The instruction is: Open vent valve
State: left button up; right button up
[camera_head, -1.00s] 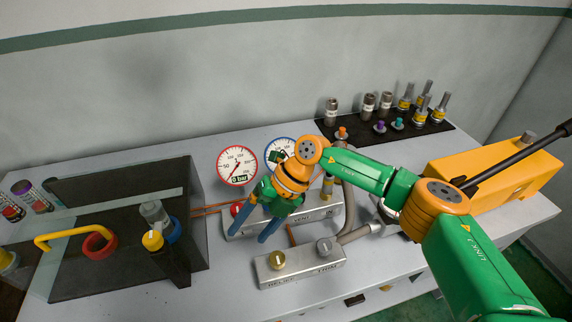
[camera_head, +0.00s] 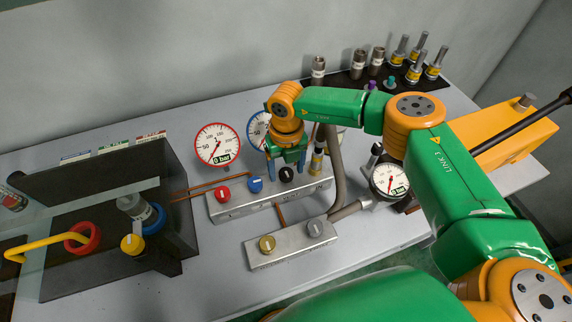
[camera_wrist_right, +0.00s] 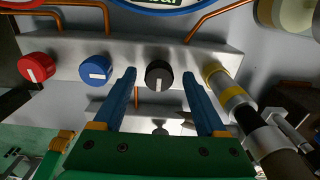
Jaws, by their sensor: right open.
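Three round knobs sit in a row on the metal manifold (camera_head: 235,206): a red knob (camera_head: 222,194), a blue knob (camera_head: 255,184) and a black knob (camera_head: 286,174). The labels are too small to read now, so I cannot tell from them which is the vent valve. My right gripper (camera_head: 287,168) is open and empty at the black knob. In the right wrist view the black knob (camera_wrist_right: 158,76) appears between its two blue fingers, with a gap on each side. The white mark on the black knob points toward the gripper. My left gripper is not in view.
Gauges (camera_head: 217,146) stand behind the manifold, and another gauge (camera_head: 390,181) is at right. A curved grey pipe (camera_head: 337,185) rises close to the right gripper. A dark box (camera_head: 110,200) stands at left.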

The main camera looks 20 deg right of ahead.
grip_shut()
jog(key=shift+f+n+b, duration=0.15)
jog(key=shift+n+b, duration=1.25)
jog(key=shift+n, duration=0.1)
jog(key=n+b, duration=0.4)
jog(key=n, duration=0.1)
jog(key=n+b, duration=0.2)
jog(key=n, duration=0.2)
jog(key=shift+n, duration=0.4)
jog(key=shift+r+n+b, duration=0.15)
jog(key=shift+n+b, duration=0.15)
jog(key=shift+n, duration=0.6)
jog(key=shift+r+n+b, duration=0.15)
jog(key=shift+n+b, duration=0.1)
jog(key=shift+n, duration=0.65)
grip_release()
jog(key=shift+a, duration=0.1)
